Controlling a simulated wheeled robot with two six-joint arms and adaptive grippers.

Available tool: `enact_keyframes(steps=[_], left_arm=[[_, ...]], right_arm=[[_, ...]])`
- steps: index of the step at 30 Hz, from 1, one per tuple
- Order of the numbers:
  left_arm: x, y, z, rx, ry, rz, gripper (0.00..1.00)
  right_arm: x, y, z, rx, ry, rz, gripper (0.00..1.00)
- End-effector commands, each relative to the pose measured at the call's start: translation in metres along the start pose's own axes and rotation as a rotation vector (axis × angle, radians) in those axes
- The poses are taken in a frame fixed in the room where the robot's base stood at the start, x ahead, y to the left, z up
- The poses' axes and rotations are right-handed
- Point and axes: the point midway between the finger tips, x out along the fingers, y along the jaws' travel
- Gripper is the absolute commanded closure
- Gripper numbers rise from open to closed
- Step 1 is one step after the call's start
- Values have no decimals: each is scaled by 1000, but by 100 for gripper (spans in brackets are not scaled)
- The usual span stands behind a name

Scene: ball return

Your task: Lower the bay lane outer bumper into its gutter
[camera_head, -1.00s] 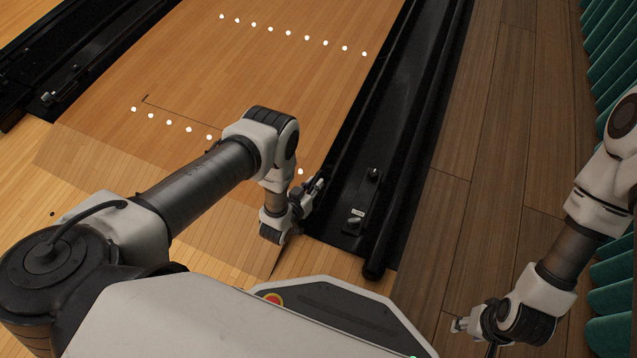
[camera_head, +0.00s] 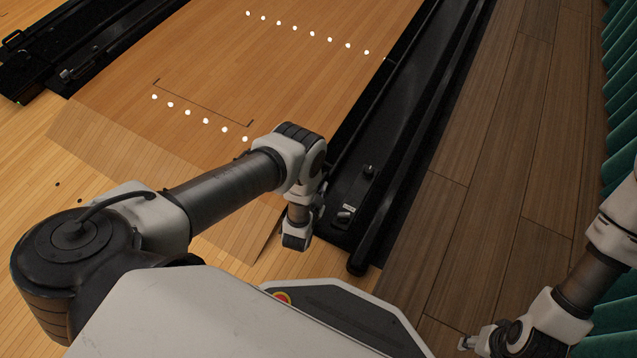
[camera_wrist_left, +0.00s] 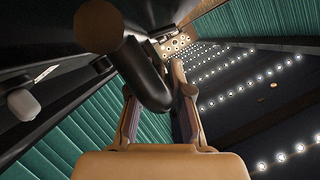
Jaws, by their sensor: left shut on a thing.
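A black bumper rail (camera_head: 345,142) runs along the lane side of the black gutter (camera_head: 400,130), right of the bowling lane. My left gripper (camera_head: 322,188) is at the near end of this rail, with its fingers mostly hidden by the wrist in the head view. In the left wrist view, its two fingers (camera_wrist_left: 158,108) are shut on a black, round-ended bar (camera_wrist_left: 146,80), which appears to be that rail. How high the rail stands over the gutter is hard to tell. My right gripper (camera_head: 467,342) is low at the right, over the floor, and its opening is too small to judge.
Two small dark fittings (camera_head: 368,171) and (camera_head: 345,216) stand in the gutter near its front end. A black round-ended rail (camera_head: 358,267) borders the gutter on the right.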

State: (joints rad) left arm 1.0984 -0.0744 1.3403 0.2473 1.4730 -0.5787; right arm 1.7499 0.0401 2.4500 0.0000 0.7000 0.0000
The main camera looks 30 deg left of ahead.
Motion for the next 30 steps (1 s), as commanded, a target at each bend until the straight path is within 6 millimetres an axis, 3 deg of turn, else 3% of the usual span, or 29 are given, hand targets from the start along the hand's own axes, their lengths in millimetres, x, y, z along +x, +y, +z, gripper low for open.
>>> enact_keyframes(steps=[6,7,8,9,20,30], left_arm=[[0,1,1,11,-1,-4,100],[0,1,1,10,-1,-4,71],[0,1,1,10,-1,-4,61],[0,1,1,10,-1,-4,57],[-8,1,0,9,-1,-3,57],[-69,2,1,11,-2,-3,57]], right_arm=[[0,0,0,0,0,0,60],[0,0,0,0,0,0,60],[0,0,0,0,0,0,60],[0,0,0,0,0,0,60],[0,0,0,0,0,0,60],[0,0,0,0,0,0,60]])
